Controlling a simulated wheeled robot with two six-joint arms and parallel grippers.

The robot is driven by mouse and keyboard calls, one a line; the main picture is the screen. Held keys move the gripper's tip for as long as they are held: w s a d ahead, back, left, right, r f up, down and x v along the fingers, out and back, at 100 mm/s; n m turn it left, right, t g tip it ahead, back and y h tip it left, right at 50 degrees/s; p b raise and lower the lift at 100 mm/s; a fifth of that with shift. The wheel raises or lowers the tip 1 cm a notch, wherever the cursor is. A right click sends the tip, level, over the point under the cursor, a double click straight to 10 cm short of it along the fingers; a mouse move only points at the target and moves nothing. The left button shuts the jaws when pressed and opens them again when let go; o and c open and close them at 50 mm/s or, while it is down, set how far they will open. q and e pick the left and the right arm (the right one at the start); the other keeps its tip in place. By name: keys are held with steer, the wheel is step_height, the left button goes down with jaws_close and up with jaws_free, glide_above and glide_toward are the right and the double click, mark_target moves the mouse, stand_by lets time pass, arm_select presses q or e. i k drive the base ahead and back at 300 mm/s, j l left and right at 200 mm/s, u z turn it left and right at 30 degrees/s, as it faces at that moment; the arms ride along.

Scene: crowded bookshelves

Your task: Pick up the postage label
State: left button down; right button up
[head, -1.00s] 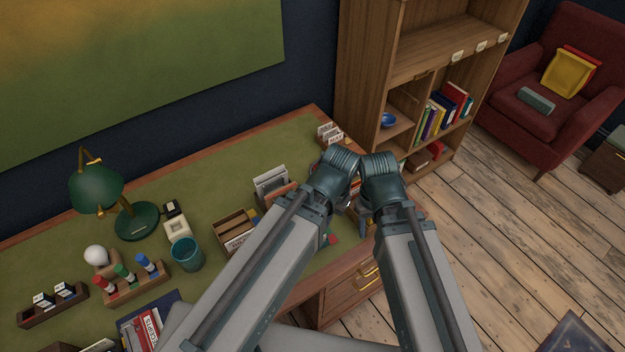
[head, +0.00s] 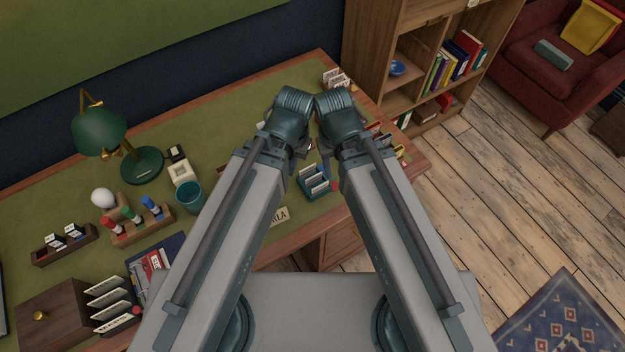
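I cannot pick out the postage label for certain. Small pale cards stand in a teal holder (head: 314,183) on the desk between my arms, and others stand in a rack (head: 337,80) at the desk's far end. My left gripper (head: 299,149) and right gripper (head: 325,149) are close together over the desk's right part. Their fingers are mostly hidden by my wrists, so I cannot see whether they are open or hold anything.
A green lamp (head: 100,130), a teal cup (head: 188,197), a stamp rack (head: 142,222) and a wooden box (head: 65,309) with upright cards stand on the desk (head: 240,143). A bookshelf (head: 375,45) and red armchair (head: 520,85) are to the right. Bare floor lies right of the desk.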

mark_target(314, 178)
steer(key=k+j, duration=0.15)
steer(key=k, duration=0.15)
steer(key=k+j, duration=0.15)
steer(key=k, duration=0.2)
steer(key=z, duration=0.15)
steer(key=i+l+u, duration=0.1)
steer(key=l+u, duration=0.3)
steer(key=i+l+u, duration=0.1)
steer(key=l+u, duration=0.65)
